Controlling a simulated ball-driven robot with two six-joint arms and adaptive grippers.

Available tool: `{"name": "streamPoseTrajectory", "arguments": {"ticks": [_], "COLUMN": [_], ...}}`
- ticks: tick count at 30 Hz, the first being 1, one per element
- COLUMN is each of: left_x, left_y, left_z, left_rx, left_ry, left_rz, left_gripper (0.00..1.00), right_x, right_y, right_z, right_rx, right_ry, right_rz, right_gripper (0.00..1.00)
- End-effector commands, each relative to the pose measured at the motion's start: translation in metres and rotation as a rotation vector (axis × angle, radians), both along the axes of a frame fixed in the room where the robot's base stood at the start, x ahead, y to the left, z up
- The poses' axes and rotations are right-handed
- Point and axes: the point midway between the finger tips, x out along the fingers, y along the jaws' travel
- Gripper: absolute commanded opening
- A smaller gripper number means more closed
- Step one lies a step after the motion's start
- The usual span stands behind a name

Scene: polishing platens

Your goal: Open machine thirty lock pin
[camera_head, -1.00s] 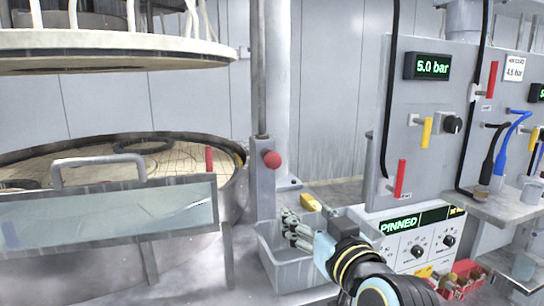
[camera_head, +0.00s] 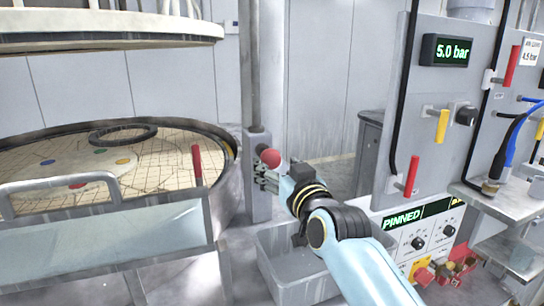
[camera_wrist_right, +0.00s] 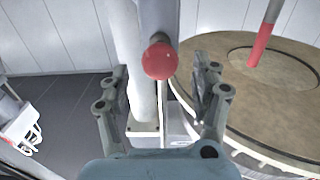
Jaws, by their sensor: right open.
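A red ball knob (camera_head: 270,158) sits on the front of a grey post bracket beside the platen; I take it for the lock pin. It also shows in the right wrist view (camera_wrist_right: 159,61), ahead of the fingers. My right gripper (camera_head: 268,178) is at the post, just below and beside the knob in the head view. In the right wrist view the gripper (camera_wrist_right: 160,100) has its fingers spread, with the knob centred beyond them and not held. A display on the machine reads PINNED (camera_head: 402,219). My left gripper is not in view.
The round lower platen (camera_head: 60,170) with a railed guard (camera_head: 110,240) stands left, under a raised upper plate (camera_head: 110,38). A grey bin (camera_head: 300,275) is below my right arm. A panel with red and yellow levers (camera_head: 412,175) and a 5.0 bar display (camera_head: 447,51) stands right.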

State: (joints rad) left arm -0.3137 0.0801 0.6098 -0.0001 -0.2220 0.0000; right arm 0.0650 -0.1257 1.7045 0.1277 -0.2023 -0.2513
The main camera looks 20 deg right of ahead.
Motion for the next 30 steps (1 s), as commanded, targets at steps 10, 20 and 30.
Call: {"name": "streamPoseTrajectory", "arguments": {"ticks": [10,20,30], "left_x": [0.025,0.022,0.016], "left_y": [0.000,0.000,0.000], "left_z": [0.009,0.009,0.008], "left_rx": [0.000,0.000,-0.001], "left_ry": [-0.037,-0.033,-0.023], "left_rz": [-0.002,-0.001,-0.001], "left_gripper": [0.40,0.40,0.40], "right_x": [0.034,0.034,0.034], "right_y": [0.001,0.001,0.001], "right_z": [0.000,0.000,0.000], "right_rx": [0.000,0.001,0.001], "right_ry": [0.000,0.000,0.001], "right_rz": [0.000,0.000,0.000], "right_gripper": [0.64,0.51,0.07]}}
